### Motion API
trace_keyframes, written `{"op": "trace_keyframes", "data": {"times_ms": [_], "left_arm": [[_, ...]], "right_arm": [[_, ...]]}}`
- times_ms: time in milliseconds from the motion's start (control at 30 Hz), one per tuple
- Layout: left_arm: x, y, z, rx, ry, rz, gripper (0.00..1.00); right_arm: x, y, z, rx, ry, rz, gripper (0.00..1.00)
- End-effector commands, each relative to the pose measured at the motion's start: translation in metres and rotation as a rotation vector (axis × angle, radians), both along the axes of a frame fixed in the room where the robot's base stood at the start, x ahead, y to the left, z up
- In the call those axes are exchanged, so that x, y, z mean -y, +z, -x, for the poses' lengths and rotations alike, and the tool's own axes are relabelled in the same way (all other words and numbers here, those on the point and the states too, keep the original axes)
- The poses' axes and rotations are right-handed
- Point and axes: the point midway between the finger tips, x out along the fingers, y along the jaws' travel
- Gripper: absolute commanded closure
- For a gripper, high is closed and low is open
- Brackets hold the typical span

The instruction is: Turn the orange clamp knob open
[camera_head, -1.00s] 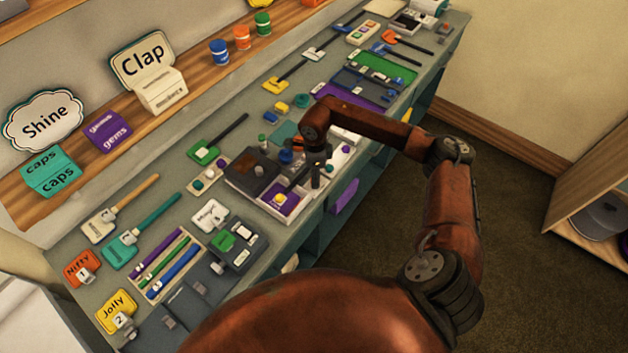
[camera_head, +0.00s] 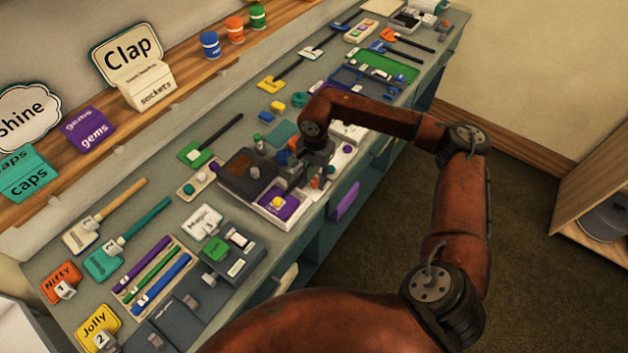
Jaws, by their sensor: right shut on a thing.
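My right arm reaches in from the right and bends down over the middle of the bench. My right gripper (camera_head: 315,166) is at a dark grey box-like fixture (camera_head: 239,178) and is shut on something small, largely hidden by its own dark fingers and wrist. An orange piece (camera_head: 296,146), which looks like the orange clamp knob, shows right against the gripper's left side. How far the knob is turned is too small to tell. A blue round part (camera_head: 282,157) sits just left of it. My left gripper is not in view.
A purple-lined tray (camera_head: 293,213) with a yellow piece (camera_head: 277,202) lies just in front of the gripper. A green-based tool (camera_head: 196,154) lies to the left, a green tray (camera_head: 387,67) farther back. Signs and cups line the wooden shelf. Open floor is at right.

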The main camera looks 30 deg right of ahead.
Motion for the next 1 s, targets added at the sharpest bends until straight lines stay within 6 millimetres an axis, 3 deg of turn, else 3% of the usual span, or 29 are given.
{"op": "trace_keyframes", "data": {"times_ms": [600,1000], "left_arm": [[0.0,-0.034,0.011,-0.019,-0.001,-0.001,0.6],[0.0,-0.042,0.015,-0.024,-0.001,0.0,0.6]], "right_arm": [[-0.001,-0.001,0.0,0.0,0.541,-0.002,1.0],[0.0,0.0,0.0,0.0,0.712,-0.002,1.0]]}}
